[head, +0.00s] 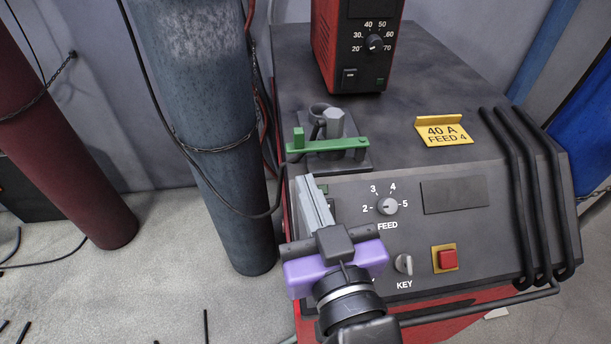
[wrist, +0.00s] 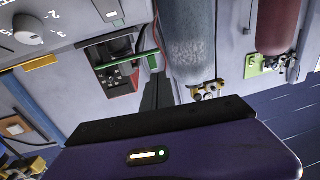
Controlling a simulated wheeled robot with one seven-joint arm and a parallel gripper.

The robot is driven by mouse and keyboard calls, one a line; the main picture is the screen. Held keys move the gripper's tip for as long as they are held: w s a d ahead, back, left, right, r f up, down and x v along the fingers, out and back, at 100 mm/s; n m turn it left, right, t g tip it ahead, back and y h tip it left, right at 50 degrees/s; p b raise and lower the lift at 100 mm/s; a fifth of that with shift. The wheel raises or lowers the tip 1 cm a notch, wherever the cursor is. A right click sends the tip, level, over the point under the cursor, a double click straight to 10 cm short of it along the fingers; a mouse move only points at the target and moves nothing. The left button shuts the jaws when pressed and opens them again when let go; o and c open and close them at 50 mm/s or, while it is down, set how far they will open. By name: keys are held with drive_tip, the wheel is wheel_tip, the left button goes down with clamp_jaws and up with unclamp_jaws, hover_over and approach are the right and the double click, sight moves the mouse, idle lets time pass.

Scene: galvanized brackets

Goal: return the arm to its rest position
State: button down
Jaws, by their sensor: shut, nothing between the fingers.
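My gripper (head: 308,186) is in front of the left part of the machine's front panel in the head view. Its pale grey fingers are together with nothing between them and point up and away, beside the FEED dial (head: 387,206). Its purple body and black wrist hide part of the panel's lower left. In the wrist view the dark purple gripper housing fills the bottom, with a lit yellow strip and a green light. I cannot tell from the pictures whether the fingers touch the panel.
A green lever (head: 327,146) sits above the fingers on the machine top. The KEY switch (head: 404,264) and red button (head: 447,259) are right of my gripper. A blue-grey cylinder (head: 205,120) stands to the left, a dark red one (head: 60,130) beyond. Black bars (head: 528,190) edge the machine's right.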

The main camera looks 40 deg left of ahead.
drive_tip(key=v, duration=0.2)
drive_tip(key=b+v, duration=0.1)
drive_tip(key=v, duration=0.2)
drive_tip(key=shift+s, duration=0.5)
